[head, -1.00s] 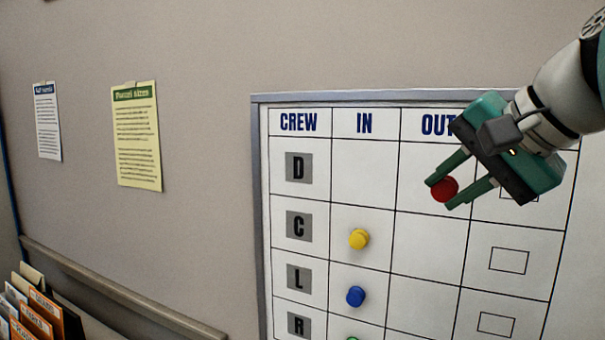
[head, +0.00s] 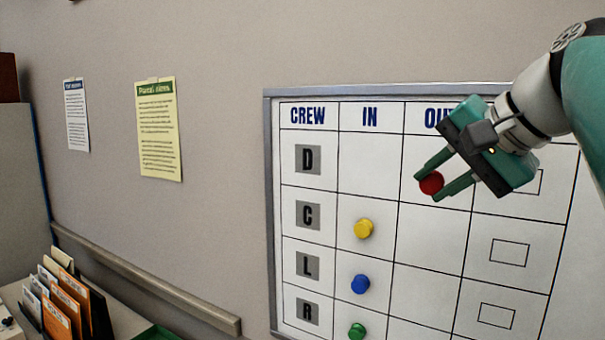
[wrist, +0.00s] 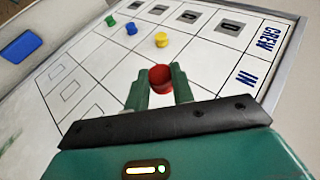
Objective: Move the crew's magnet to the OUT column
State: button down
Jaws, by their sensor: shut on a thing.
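The red magnet (head: 431,183) is between the fingertips of my gripper (head: 442,186), which is shut on it. In the head view they are in front of the OUT column, level with row D. The red magnet (wrist: 160,76) also shows between the fingers in the wrist view. I cannot tell whether it touches the board. The whiteboard (head: 430,240) has CREW, IN and OUT columns and rows D, C, L and R. The IN cell of row D is empty. A yellow magnet (head: 363,229), a blue magnet (head: 359,284) and a green magnet (head: 357,331) sit in the IN column at C, L and R.
A blue block (wrist: 20,47), perhaps an eraser, is at the left in the wrist view. Paper notices (head: 158,130) hang on the wall left of the board. A folder rack (head: 68,295) stands at lower left, beside a wall rail (head: 150,285).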

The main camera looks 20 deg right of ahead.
jog(key=shift+w+d, duration=1.05)
jog(key=shift+d, duration=0.25)
jog(key=shift+w+d, duration=1)
jog(key=shift+d, duration=0.25)
jog(key=shift+w+d, duration=0.2)
jog(key=shift+d, duration=0.05)
jog(key=c, duration=1.1)
grip_release()
jog(key=shift+s+r, duration=0.1)
send_near(445, 168)
jog(key=s+a+r, duration=0.2)
jog(key=s+r, duration=0.1)
jog(key=s, duration=0.1)
jog(key=shift+s, duration=0.4)
